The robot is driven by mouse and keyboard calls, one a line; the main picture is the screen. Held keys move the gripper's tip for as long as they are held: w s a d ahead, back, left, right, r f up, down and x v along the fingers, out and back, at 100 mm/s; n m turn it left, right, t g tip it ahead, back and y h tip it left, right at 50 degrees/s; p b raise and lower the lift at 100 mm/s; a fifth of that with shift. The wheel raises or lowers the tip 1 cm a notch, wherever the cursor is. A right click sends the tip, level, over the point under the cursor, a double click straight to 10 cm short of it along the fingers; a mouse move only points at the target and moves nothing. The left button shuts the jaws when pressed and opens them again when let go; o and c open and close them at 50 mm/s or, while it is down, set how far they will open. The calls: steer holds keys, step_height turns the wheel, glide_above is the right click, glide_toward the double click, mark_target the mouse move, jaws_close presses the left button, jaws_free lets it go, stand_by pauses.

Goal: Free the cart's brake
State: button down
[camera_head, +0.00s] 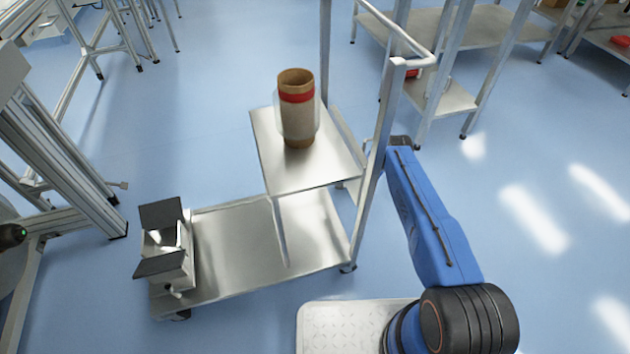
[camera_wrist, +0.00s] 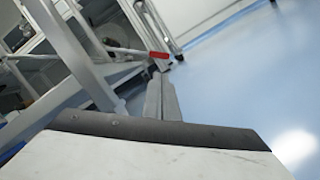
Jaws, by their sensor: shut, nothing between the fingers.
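The cart (camera_head: 225,260) is a bare metal frame with a low deck, a raised shelf (camera_head: 265,170) and a white push handle (camera_head: 400,35) on its right-hand posts. My blue arm reaches up beside the right-hand posts in the head view; the gripper end is largely hidden there. In the wrist view my gripper (camera_wrist: 163,75) is shut and empty. A small red piece (camera_wrist: 158,55) shows just beyond the fingertips, beside metal frame bars. I cannot tell whether it is the brake lever, or whether the fingertips touch it.
A brown roll with a red band (camera_head: 296,110) stands upright on the shelf. A small box with dark flaps (camera_head: 165,250) sits at the deck's left end. Another metal table (camera_head: 490,40) stands at the back right. An aluminium machine frame (camera_head: 60,150) is at left. Blue floor is clear at right.

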steer(key=w+x, duration=0.1)
steer(key=x, duration=0.6)
steer(key=shift+s+a, duration=0.25)
steer(key=shift+s, duration=0.3)
steer(key=shift+r, duration=0.1)
steer(key=shift+a, duration=0.15)
